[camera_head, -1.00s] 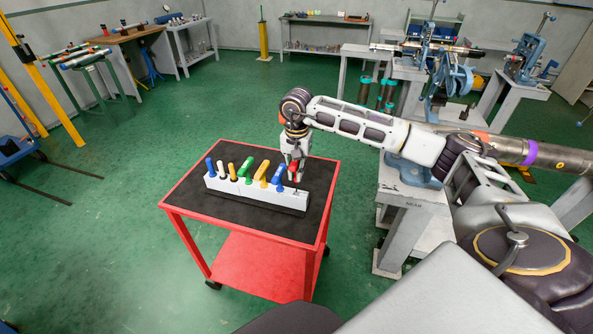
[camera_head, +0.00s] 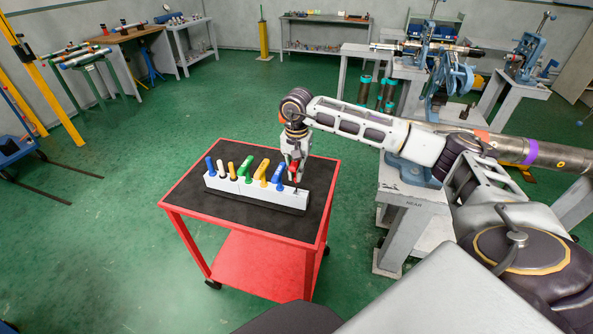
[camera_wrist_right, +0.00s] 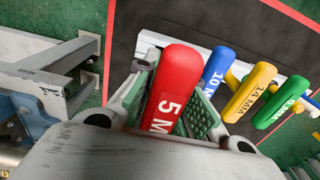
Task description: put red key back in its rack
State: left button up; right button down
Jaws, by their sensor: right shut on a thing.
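The red key (camera_wrist_right: 172,92), marked 5 M, sits between the fingers of my right gripper (camera_wrist_right: 175,105) in the right wrist view. In the head view my right gripper (camera_head: 295,172) is shut on it at the right end of the white rack (camera_head: 230,190), pointing down. The key's lower end is hidden in the wrist view, so I cannot tell how deep it sits in the rack. The rack stands on the black top of a red cart (camera_head: 185,195). My left gripper is not in view.
The rack also holds a blue key (camera_wrist_right: 216,72), a yellow key (camera_wrist_right: 250,90), a green key (camera_wrist_right: 283,104) and others, close beside my right gripper. A grey vise bench (camera_head: 408,205) stands right of the cart. Green floor (camera_head: 110,240) is free to the left.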

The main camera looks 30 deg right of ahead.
aim_at(297, 191)
jog(key=shift+f, duration=0.4)
dwell(0.5)
jog(key=shift+d+f+b, duration=0.1)
jog(key=shift+f+b, duration=0.65)
jog(key=shift+b, duration=0.05)
dwell(0.9)
jog(key=shift+f+b, duration=0.35)
jog(key=shift+f, duration=0.15)
dwell(0.8)
jog(key=shift+f+b, duration=1.2)
jog(key=shift+f, duration=0.55)
dwell(2.3)
